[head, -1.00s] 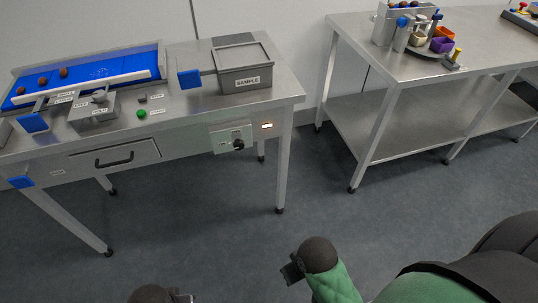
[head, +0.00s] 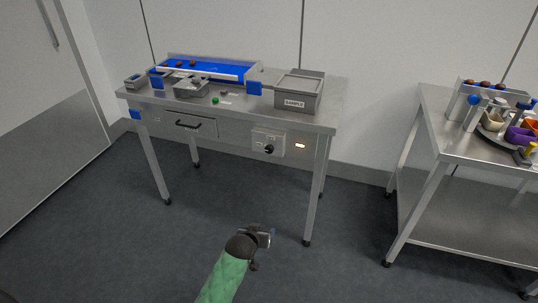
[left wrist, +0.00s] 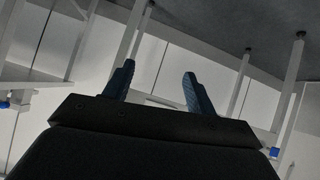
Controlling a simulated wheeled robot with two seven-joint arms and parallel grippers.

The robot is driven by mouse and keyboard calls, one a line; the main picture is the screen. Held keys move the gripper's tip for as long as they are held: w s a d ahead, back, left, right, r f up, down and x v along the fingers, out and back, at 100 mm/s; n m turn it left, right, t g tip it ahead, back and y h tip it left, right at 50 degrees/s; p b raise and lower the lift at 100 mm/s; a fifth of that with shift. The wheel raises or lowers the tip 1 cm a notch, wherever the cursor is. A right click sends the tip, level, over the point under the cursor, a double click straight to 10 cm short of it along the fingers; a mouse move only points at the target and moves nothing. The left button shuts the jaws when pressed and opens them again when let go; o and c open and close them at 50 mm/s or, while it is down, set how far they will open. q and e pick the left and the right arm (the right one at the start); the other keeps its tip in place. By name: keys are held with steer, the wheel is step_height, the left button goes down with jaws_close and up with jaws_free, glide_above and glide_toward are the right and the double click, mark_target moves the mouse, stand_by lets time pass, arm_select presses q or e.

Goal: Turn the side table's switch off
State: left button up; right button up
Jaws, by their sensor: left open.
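The steel table (head: 335,92) stands ahead with a pale switch plate (head: 262,137) on its front face. A dark rotary knob (head: 268,149) sits on the plate; its exact pointer direction is too small to read. A small lit indicator (head: 300,145) glows orange-white to its right. My left gripper (head: 268,238) is in front of and below the knob, clear of the table. In the left wrist view its two blue fingers (left wrist: 158,85) are apart with nothing between them. My right gripper is out of view.
The table carries a blue belt (head: 215,68), a SAMPLE box (head: 299,92) and a green button (head: 215,100). A drawer handle (head: 188,125) sticks out left of the knob. A second steel table (head: 432,100) with cups stands right. Floor between is clear.

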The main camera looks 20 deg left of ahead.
arm_select(q)
steer(key=w+a+r+n+t, duration=0.1)
steer(key=w+a+r+t, duration=0.1)
steer(key=w, duration=0.5)
steer(key=w+a+r+t, duration=0.2)
steer(key=w+r, duration=0.1)
steer(key=w, duration=0.5)
steer(key=n+t, duration=0.1)
steer(key=t, duration=0.2)
glide_toward(268, 151)
steer(key=w, duration=0.5)
steer(key=shift+d+r+p, duration=0.1)
steer(key=shift+d+p, duration=0.2)
steer(key=shift+d, duration=0.05)
steer(key=w, duration=0.3)
steer(key=shift+w+p, duration=0.1)
steer(key=shift+p, duration=0.2)
steer(key=shift+w, duration=0.2)
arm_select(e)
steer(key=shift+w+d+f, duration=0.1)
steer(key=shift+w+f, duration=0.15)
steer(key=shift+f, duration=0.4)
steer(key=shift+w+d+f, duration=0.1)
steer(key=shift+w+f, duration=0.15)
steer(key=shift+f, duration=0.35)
arm_select(q)
steer(key=c, duration=1)
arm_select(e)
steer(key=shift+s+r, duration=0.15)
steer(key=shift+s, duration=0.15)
